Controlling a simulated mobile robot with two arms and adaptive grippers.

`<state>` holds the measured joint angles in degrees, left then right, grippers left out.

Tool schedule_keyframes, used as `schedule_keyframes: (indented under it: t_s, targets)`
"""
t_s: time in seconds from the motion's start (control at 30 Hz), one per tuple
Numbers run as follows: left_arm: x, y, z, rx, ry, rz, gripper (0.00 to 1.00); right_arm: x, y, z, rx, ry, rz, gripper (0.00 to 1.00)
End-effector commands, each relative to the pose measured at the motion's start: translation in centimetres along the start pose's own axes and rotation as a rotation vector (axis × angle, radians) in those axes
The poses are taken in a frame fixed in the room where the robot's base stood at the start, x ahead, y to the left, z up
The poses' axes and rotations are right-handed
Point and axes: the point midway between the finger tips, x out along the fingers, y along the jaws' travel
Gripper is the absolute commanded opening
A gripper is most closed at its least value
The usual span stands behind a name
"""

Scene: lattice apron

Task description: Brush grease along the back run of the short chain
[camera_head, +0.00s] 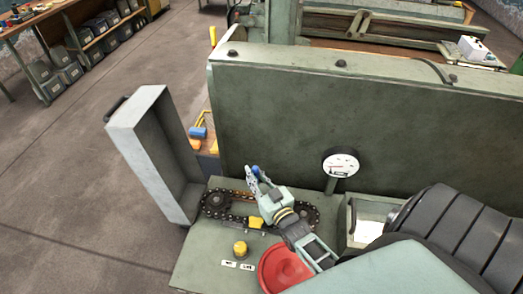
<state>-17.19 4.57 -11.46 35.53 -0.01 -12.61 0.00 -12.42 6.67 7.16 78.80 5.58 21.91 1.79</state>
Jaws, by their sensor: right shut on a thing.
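The short chain (239,221) loops around two dark sprockets, a left sprocket (215,201) and a right one partly behind my gripper. Its back run shows orange-brown links left of my gripper. My right gripper (256,177) reaches in from the lower right over the chain, its fingers near the back run. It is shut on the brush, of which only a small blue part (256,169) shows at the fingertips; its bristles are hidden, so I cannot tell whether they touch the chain. My left gripper is not in view.
A grey-green cover (151,150) stands open at the left. A tall machine panel (280,110) rises behind the chain, with a round gauge (341,165).

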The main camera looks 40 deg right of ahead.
Motion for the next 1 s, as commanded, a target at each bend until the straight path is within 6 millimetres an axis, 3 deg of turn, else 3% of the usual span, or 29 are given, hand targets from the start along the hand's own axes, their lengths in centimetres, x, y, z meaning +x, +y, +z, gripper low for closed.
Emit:
schedule_keyframes:
  t_s: [1.0]
  targets:
    - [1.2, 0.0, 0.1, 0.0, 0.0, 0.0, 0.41, 3.9, -4.6, 0.1, 0.001, 0.001, 0.0, 0.0]
